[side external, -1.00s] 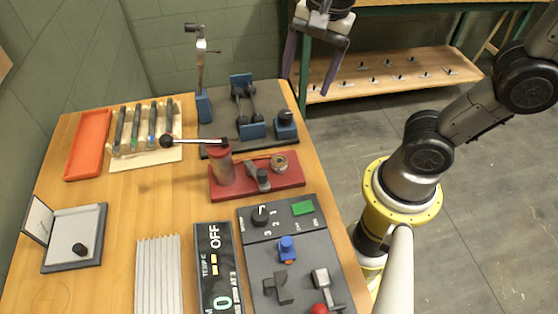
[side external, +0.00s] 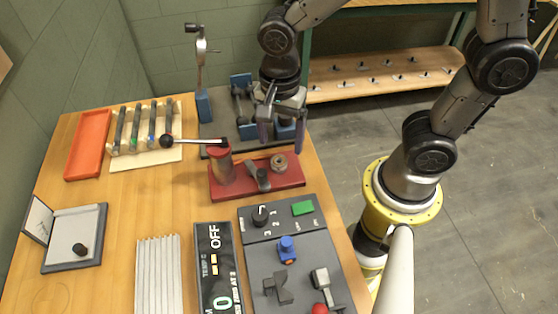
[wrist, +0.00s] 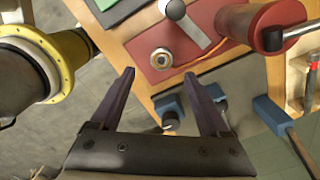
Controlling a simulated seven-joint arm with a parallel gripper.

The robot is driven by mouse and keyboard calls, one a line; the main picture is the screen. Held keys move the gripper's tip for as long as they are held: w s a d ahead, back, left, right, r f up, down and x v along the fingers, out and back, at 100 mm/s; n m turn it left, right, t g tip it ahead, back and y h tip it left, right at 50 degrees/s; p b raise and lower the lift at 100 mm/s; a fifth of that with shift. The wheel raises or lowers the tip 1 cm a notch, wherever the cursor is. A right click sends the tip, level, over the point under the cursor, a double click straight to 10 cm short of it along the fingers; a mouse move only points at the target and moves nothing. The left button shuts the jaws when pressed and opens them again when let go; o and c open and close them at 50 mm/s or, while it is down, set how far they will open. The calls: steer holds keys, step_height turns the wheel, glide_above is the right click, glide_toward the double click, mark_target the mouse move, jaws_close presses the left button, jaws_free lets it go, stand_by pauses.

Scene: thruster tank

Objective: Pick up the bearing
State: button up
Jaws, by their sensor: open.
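The bearing appears to be the small round metal ring (side external: 279,162) at the right end of the red base (side external: 285,182). In the wrist view this ring (wrist: 161,58) sits on the red plate, just beyond and between my fingertips. My gripper (side external: 281,147) is open and empty, with its two purple fingers pointing down above and behind the ring. In the wrist view my gripper (wrist: 159,75) has its fingers wide apart, and nothing lies between them.
A red cylinder with a black-knobbed lever (side external: 190,141) and a grey clamp (side external: 257,175) stand left of the ring. A blue-and-grey fixture (side external: 241,85) is behind. A grey control panel (side external: 262,230) lies in front. An orange tray (side external: 88,143) is far left.

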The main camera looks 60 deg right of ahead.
mark_target(279, 160)
steer(key=f, duration=0.5)
steer(key=shift+a+f, duration=0.1)
steer(key=shift+a, duration=0.1)
jaws_close()
